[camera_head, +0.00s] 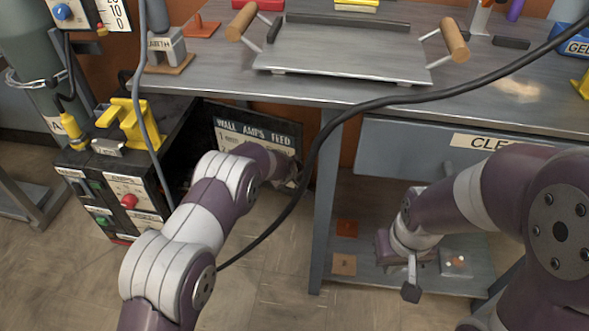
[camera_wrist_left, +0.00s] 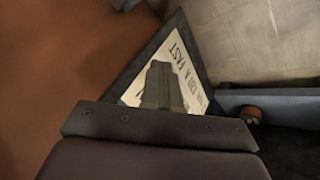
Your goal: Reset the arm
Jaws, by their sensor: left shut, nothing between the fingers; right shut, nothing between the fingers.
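My left arm reaches forward from the bottom left, and its gripper (camera_head: 290,178) is in front of a framed wall chart (camera_head: 228,128) below the bench. In the left wrist view the left gripper (camera_wrist_left: 162,80) shows its fingers together and empty, with the chart (camera_wrist_left: 182,50) behind them. I cannot tell whether the fingers touch the chart. My right arm comes in from the right and bends down. Its gripper (camera_head: 410,290) points downward, shut and empty, in front of the lower shelf of the bench.
A metal bench (camera_head: 220,75) carries a tray with wooden handles (camera_head: 340,50). A drawer (camera_head: 400,150) is under its right part. A black welding machine (camera_head: 125,190) stands at left with a yellow clamp (camera_head: 130,125) on top. A black cable (camera_head: 325,135) crosses the view. Floor (camera_head: 270,285) is clear between the arms.

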